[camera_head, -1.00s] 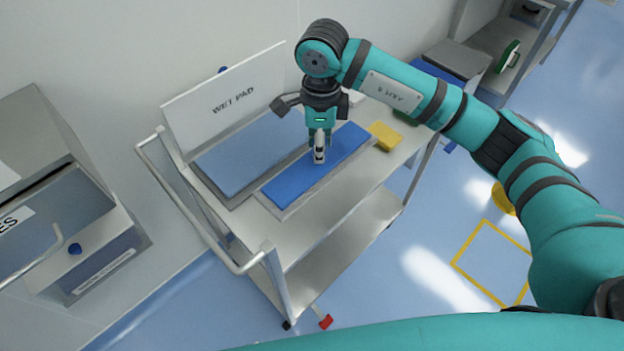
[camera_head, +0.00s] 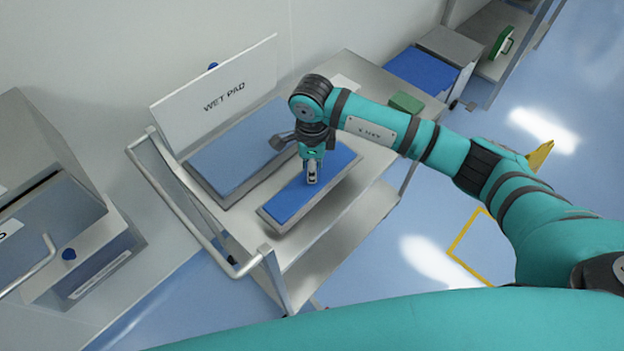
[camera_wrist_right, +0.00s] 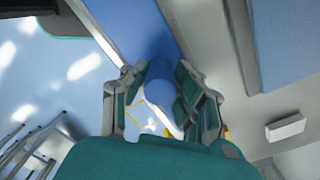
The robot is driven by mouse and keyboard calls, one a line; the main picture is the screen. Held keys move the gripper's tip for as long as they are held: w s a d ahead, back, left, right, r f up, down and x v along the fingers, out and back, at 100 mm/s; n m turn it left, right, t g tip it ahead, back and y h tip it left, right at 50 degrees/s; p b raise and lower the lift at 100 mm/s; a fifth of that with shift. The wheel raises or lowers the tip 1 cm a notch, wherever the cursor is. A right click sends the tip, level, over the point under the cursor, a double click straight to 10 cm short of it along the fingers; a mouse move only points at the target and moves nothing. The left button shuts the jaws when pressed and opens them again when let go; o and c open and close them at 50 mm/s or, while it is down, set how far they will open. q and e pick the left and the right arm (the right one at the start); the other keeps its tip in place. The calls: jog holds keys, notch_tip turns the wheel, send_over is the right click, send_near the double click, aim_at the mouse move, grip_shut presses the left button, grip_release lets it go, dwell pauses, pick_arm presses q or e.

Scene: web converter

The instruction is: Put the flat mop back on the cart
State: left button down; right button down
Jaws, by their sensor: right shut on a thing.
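The flat mop (camera_head: 290,200) is a long blue slab with a grey border, over the front part of the cart (camera_head: 238,224). My right gripper (camera_head: 311,180) comes down on it from above and is shut on it near its middle. In the right wrist view, a blue rounded part of the mop (camera_wrist_right: 188,100) sits between the fingers of the right gripper. The mop looks close to the cart top; I cannot tell whether it touches. My left gripper is not in view.
A blue pad in a grey tray (camera_head: 236,152) lies behind the mop, before a white "WET PAD" board (camera_head: 220,95). A green block (camera_head: 405,102) is at the cart's far end. A grey cabinet (camera_head: 65,215) stands left. Open floor (camera_head: 400,285) lies right.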

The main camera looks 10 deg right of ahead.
jog(key=shift+s+f, duration=0.1)
jog(key=shift+f, duration=0.55)
notch_tip(320, 180, down, 3)
jog(key=shift+f+p, duration=0.1)
jog(key=shift+p, duration=0.45)
jog(key=shift+f, duration=0.35)
jog(key=c, duration=1.5)
grip_release()
jog(key=shift+f, duration=0.1)
jog(key=o, duration=0.5)
